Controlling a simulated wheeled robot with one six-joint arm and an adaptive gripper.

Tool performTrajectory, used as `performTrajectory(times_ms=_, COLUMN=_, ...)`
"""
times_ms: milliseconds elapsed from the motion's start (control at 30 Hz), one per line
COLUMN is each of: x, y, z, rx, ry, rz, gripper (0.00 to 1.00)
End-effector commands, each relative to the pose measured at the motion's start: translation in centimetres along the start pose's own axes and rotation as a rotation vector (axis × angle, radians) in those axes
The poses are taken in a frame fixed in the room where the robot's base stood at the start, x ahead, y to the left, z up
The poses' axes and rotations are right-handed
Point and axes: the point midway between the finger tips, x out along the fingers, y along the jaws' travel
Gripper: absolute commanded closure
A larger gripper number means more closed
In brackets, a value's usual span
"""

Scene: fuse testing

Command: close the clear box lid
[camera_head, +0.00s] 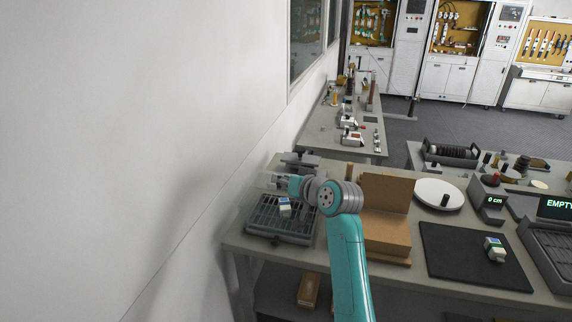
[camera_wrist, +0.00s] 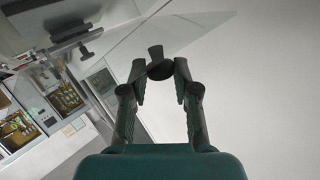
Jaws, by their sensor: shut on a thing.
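The clear box is a grey tray-like base (camera_head: 262,222) with a gridded inside on the left end of the table. Its clear lid (camera_head: 265,181) stands raised at the back of the base; in the wrist view it is a see-through panel (camera_wrist: 125,48) with a dark hinge part at upper left. My gripper (camera_head: 284,184) is by the lid. In the wrist view my gripper (camera_wrist: 160,72) is closed around a small dark knob (camera_wrist: 156,52) on the panel. A white fuse with green and blue marks (camera_head: 284,208) lies in the base. My arm hides part of the lid.
Further right are a white round plate (camera_head: 440,194) and a black mat (camera_head: 460,258) with another white-green fuse (camera_head: 494,248). The wall (camera_head: 200,150) runs close along the left side.

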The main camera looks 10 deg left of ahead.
Motion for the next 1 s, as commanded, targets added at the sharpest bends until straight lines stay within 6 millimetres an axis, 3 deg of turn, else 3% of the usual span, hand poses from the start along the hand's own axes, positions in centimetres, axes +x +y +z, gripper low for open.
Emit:
performTrajectory(times_ms=100, x=0.1, y=0.2, z=2.1, rx=-0.066, ry=0.065, rz=-0.005, gripper=1.00)
performTrajectory(times_ms=300, x=0.4, y=0.6, z=4.5, rx=-0.163, ry=0.159, rz=-0.011, gripper=1.00)
performTrajectory(times_ms=600, x=0.8, y=1.2, z=6.5, rx=-0.164, ry=0.158, rz=-0.012, gripper=1.00)
performTrajectory(times_ms=800, x=0.9, y=1.2, z=6.6, rx=-0.164, ry=0.156, rz=-0.012, gripper=1.00)
performTrajectory(times_ms=833, x=0.9, y=1.2, z=6.6, rx=-0.163, ry=0.156, rz=-0.012, gripper=0.63)
performTrajectory(times_ms=900, x=0.9, y=1.2, z=6.5, rx=-0.164, ry=0.156, rz=-0.012, gripper=0.45)
performTrajectory(times_ms=1000, x=0.8, y=1.2, z=6.5, rx=-0.164, ry=0.158, rz=-0.012, gripper=0.45)
